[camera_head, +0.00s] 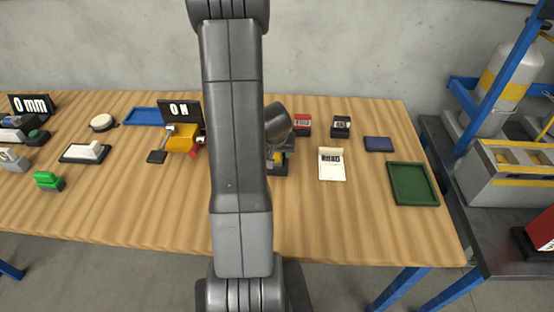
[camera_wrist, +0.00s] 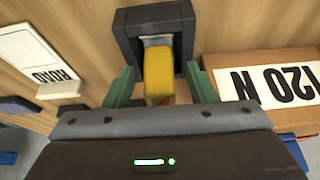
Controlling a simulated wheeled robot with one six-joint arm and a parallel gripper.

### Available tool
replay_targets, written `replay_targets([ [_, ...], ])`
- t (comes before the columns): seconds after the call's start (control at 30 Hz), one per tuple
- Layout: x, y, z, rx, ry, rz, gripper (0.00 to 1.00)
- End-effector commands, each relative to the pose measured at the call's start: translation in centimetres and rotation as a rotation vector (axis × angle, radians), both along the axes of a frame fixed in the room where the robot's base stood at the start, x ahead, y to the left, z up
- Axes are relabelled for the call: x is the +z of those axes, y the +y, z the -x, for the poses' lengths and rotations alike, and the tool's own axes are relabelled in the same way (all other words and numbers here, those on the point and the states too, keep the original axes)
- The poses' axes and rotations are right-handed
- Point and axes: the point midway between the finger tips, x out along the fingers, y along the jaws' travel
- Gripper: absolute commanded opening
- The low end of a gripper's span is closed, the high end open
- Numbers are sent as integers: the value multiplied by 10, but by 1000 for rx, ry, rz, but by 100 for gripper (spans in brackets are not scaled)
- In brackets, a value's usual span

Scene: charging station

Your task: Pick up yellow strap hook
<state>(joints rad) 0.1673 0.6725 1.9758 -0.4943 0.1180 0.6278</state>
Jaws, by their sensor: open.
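The yellow strap hook (camera_wrist: 160,75) stands in a dark square holder (camera_wrist: 126,33) in the wrist view, with a pale metal part behind its top. In the head view a small bit of yellow (camera_head: 278,156) shows beside my arm, above the dark base (camera_head: 280,169); the rest is hidden by my arm. My gripper (camera_wrist: 159,82) is open, its green fingers on either side of the yellow hook. A gap shows on the left; on the right the finger is close, and I cannot tell whether it touches. In the head view my fingers are hidden.
A block with a 120 N label (camera_wrist: 265,85) lies close to the right finger, and a white card (camera_wrist: 38,58) lies to the left. On the table stand a yellow device (camera_head: 181,138), red box (camera_head: 302,125), black box (camera_head: 341,127), blue box (camera_head: 378,144) and green tray (camera_head: 412,183).

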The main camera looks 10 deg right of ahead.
Motion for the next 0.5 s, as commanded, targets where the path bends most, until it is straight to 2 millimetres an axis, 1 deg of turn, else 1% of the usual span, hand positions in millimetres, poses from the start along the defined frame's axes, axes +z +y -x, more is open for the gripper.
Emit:
replay_targets([
  [0.07,1,0,0,0,0,0,51],
  [0.1,1,0,0,0,0,0,43],
  [0.27,1,0,0,0,0,0,12],
  [0.3,1,0,0,0,0,0,4],
  [0.33,1,0,0,0,0,0,0],
  [0.5,1,0,0,0,0,0,0],
])
